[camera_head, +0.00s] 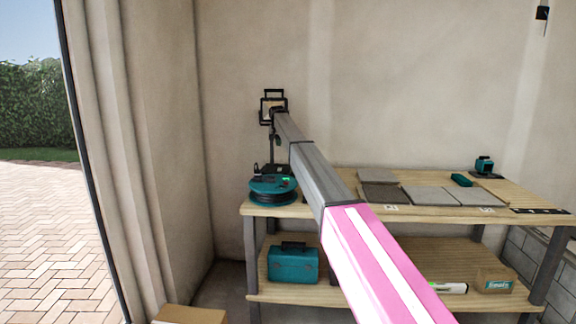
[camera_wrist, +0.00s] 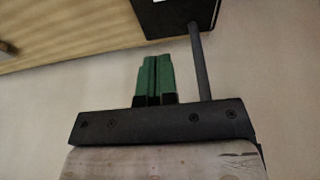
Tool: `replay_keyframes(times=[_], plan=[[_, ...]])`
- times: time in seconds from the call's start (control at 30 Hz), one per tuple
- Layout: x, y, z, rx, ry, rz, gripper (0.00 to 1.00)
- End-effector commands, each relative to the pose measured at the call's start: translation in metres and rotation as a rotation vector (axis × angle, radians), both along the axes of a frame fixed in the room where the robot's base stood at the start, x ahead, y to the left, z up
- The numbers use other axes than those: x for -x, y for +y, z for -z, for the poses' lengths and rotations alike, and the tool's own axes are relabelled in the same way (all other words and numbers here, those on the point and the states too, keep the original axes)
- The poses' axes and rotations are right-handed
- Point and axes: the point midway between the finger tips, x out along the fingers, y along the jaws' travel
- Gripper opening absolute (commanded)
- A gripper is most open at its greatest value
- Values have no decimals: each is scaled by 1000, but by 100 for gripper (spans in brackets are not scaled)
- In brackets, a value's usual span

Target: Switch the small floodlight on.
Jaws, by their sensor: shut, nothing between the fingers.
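The small floodlight (camera_head: 265,108) has a dark frame and sits on top of a thin dark stand at the back left of the workbench. The end of my arm overlaps its lower right part in the head view. I cannot make out its switch or whether it is lit. In the wrist view the stand's pole (camera_wrist: 201,68) runs up to a black base plate (camera_wrist: 172,16). My gripper (camera_wrist: 156,62) has green fingers pressed together, empty, just left of the pole with a small gap in the picture. In the head view the fingers are too small to make out.
A teal cable reel (camera_head: 273,192) stands on the bench (camera_head: 330,212) in front of the stand. Grey tiles (camera_head: 430,196) and a teal device (camera_head: 484,165) lie to the right. A teal toolbox (camera_head: 292,264) is on the lower shelf. The wall (camera_head: 400,80) is close behind.

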Motion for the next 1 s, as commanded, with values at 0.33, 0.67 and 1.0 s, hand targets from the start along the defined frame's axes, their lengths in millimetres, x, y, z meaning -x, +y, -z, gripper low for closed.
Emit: replay_keyframes(times=[0.33,0.67,1.0], plan=[[-2,-1,7,2,1,-2,0],[-20,-2,57,2,2,-2,0],[-36,-2,112,2,0,-2,0]])
